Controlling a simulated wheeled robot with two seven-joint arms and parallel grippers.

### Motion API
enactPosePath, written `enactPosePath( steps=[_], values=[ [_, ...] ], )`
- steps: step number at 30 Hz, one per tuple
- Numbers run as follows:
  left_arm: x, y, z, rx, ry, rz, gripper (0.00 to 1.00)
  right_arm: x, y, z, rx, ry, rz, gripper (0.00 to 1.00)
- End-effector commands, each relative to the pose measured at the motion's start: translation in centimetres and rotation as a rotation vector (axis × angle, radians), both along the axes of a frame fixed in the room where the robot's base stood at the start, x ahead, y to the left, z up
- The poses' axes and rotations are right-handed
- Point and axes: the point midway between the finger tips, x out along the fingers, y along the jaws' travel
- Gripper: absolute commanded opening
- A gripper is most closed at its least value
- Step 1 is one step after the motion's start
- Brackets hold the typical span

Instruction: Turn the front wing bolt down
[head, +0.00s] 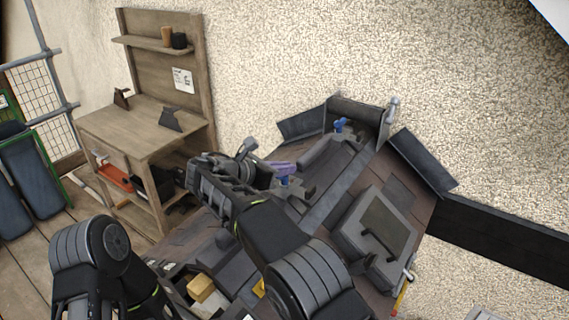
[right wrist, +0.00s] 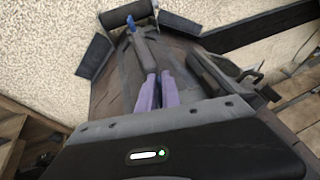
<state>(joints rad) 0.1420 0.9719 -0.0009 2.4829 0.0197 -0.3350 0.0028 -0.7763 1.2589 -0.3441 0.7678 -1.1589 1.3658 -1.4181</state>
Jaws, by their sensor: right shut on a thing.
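My right gripper (head: 284,168), with purple fingers, is at the near part of the dark roof panel (head: 318,205). Its fingers, nearly together, also show in the right wrist view (right wrist: 161,92). It is shut on the front wing bolt (head: 285,181), a small blue piece just below the fingertips; the fingers hide most of it. A second blue wing bolt (head: 341,124) stands at the far end of the panel, clear of the gripper, and shows in the right wrist view (right wrist: 131,24). My left gripper is not in view.
A grey box with a handle (head: 375,235) sits to the right. Yellow blocks (head: 201,288) lie lower left. A wooden workbench (head: 135,135) stands at the left.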

Motion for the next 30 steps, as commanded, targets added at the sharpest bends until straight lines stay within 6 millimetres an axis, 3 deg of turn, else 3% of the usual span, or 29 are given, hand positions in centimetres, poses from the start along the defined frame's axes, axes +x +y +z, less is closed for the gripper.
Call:
enactPosePath(
  steps=[1,18,19,24,27,30],
  values=[
    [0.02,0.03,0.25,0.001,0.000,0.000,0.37,0.22,0.03,1.03,-0.002,-0.018,-0.008,0.00],
    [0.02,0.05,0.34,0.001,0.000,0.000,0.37,0.30,-0.04,1.15,0.001,-0.021,-0.036,0.00],
    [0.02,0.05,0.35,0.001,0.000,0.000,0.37,0.29,-0.04,1.14,0.001,-0.021,-0.036,0.10],
    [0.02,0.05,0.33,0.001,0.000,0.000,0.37,0.23,-0.04,0.80,0.003,-0.015,-0.037,0.24],
    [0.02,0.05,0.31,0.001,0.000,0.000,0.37,0.21,-0.04,0.63,0.002,-0.012,-0.038,0.30],
    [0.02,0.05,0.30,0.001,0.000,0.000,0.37,0.19,-0.04,0.53,0.002,-0.010,-0.037,0.30]
  ],
)
